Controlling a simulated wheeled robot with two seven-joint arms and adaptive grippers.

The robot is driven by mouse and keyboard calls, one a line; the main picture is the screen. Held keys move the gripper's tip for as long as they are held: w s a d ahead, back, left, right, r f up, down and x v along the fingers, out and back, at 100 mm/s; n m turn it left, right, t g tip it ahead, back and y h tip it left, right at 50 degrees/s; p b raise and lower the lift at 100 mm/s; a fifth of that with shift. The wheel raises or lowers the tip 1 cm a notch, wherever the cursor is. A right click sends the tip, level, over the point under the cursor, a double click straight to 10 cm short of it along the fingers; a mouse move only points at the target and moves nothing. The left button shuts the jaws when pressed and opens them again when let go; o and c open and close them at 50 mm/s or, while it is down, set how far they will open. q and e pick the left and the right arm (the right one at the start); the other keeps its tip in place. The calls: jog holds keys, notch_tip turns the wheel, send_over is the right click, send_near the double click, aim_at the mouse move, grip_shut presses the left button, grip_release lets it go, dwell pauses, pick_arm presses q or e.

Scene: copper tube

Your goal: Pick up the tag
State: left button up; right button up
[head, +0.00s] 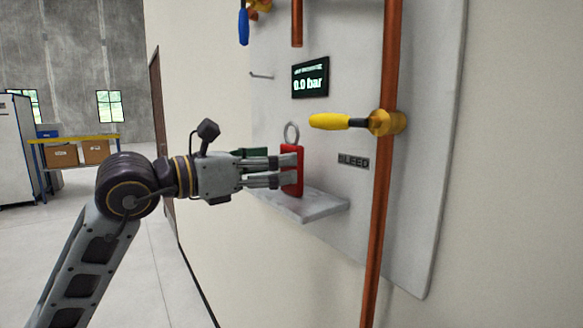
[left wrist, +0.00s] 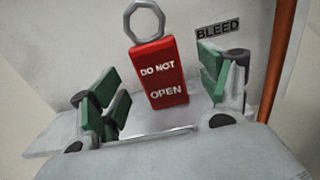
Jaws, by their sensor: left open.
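The red tag (head: 293,183) with a grey ring on top stands upright on a small grey shelf (head: 318,207) fixed to the wall panel. In the left wrist view the tag (left wrist: 161,76) reads "DO NOT OPEN" and leans slightly. My left gripper (head: 292,170) is open at the tag, and its fingers partly cover it in the head view. In the left wrist view the green-padded fingers of the left gripper (left wrist: 165,92) stand on either side of the tag, with gaps on both sides. My right gripper is not in view.
A copper pipe (head: 376,220) with a yellow-handled valve (head: 340,121) runs down right of the shelf. A "BLEED" label (head: 353,162) and a display (head: 310,79) reading 0.0 bar are on the panel. A blue-handled valve (head: 244,26) is at the top.

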pick_arm(q)
jog(key=p+x, duration=0.1)
jog(key=x, duration=0.2)
jog(key=shift+w+d, duration=0.1)
jog(key=shift+w, duration=0.15)
jog(key=shift+w+d, duration=0.35)
jog(key=shift+d, duration=0.15)
jog(key=shift+f, duration=0.1)
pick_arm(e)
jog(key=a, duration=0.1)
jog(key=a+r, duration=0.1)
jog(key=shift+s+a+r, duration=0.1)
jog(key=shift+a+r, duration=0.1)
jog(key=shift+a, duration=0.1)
